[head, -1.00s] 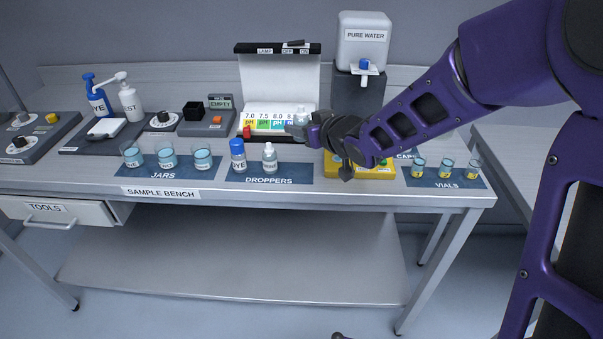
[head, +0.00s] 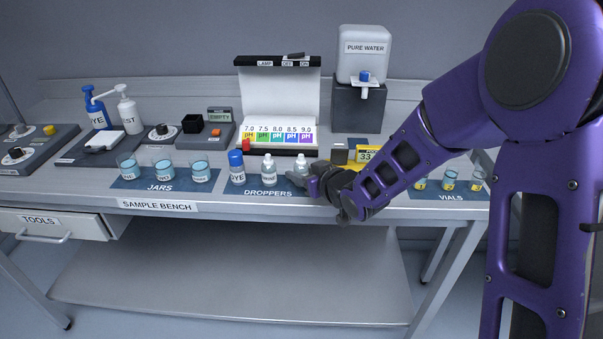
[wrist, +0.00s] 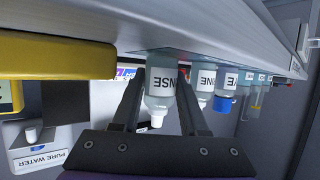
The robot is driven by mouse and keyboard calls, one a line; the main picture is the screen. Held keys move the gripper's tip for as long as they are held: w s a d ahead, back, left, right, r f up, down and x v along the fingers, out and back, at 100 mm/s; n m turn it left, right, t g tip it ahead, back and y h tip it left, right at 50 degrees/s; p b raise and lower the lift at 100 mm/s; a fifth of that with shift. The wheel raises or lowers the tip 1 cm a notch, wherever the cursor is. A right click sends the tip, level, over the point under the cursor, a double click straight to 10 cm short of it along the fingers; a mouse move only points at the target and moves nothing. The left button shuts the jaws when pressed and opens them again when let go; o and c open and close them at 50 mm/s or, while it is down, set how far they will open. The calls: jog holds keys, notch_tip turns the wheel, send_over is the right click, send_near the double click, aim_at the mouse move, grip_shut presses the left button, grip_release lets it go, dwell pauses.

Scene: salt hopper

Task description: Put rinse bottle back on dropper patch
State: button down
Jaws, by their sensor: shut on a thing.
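The rinse bottle (head: 300,163), clear with a white cap, stands upright at the right part of the blue dropper patch (head: 268,194). In the wrist view the rinse bottle (wrist: 161,85) sits between my two fingers, its label partly covered. My gripper (head: 308,181) is shut on it; it also shows in the wrist view (wrist: 162,100). The bottle's base is at or just above the patch; I cannot tell if it touches. A similar white-capped bottle (head: 269,170) and a blue-capped dye bottle (head: 237,168) stand to its left on the patch.
A yellow device (head: 368,154) stands close behind and right of my gripper. The pH chart stand (head: 277,138) is behind the droppers. Jars (head: 164,170) stand left, vials (head: 448,184) right. The bench's front edge is near my gripper.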

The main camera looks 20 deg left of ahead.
jog(key=shift+c, duration=2.2)
grip_release()
jog(key=shift+f, duration=0.1)
jog(key=shift+s+d+r, duration=0.15)
jog(key=shift+d+r, duration=0.05)
jog(key=shift+r, duration=0.15)
jog(key=p+v, duration=0.2)
jog(key=v, duration=0.9)
jog(key=shift+s+d, duration=0.15)
jog(key=shift+s, duration=0.05)
